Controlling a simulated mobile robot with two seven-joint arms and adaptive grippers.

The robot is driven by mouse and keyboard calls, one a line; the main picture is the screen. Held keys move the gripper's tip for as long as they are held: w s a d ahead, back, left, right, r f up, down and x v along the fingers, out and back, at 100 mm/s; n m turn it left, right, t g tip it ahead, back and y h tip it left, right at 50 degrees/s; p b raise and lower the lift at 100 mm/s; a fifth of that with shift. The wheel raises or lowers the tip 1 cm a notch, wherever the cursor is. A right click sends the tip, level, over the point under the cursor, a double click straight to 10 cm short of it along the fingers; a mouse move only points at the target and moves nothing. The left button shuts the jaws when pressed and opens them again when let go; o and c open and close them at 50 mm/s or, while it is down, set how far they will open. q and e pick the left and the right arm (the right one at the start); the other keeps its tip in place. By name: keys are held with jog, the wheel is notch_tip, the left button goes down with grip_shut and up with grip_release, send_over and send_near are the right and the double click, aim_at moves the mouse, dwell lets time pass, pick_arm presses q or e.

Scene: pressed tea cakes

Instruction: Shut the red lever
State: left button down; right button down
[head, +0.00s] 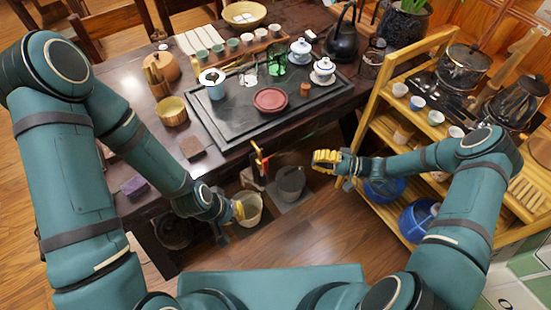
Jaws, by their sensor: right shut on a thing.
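My left gripper (238,210) is low, below and left of the lever, at the cream bucket (249,207). Its fingers are too small to tell whether they are open.
The tea tray (225,134) on the table carries a red round dish (270,99) and cups. A yellow wooden shelf (378,127) stands close at right. Wooden floor is bare in front.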

aim_at(266, 166)
jog(key=shift+a, duration=0.1)
jog(key=a, duration=1.3)
jog(key=shift+w+b, duration=0.3)
jog(key=shift+b, duration=0.15)
